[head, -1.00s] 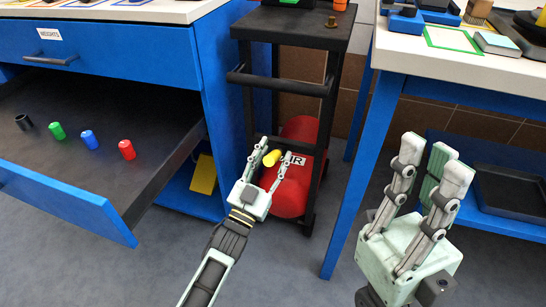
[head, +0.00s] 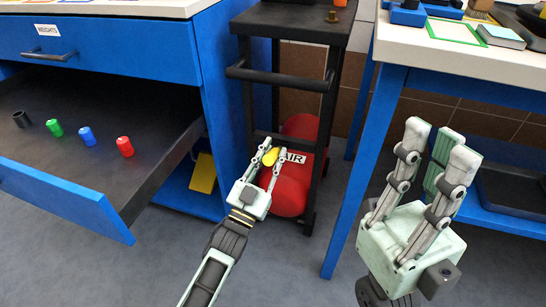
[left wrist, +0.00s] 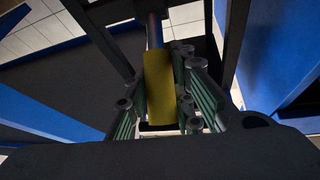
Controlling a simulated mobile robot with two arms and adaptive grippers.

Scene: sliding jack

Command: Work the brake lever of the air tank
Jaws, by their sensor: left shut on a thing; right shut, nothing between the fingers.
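The red air tank (head: 292,190) with a white AIR label stands on the lower part of the black cart. A yellow brake lever (head: 270,157) sticks out at the tank's left front. My left gripper (head: 266,166) is at the lever with its fingers shut on it. In the left wrist view the yellow lever (left wrist: 159,86) lies between the finger pads, on a dark stem. My right gripper (head: 438,155) is shut and empty, fingers upward, in front of the right table.
The black cart (head: 290,77) frames the tank with posts and a handle bar. On the left, an open drawer (head: 75,205) holds several coloured weights. The blue-legged table (head: 365,150) is on the right, and grey floor lies between.

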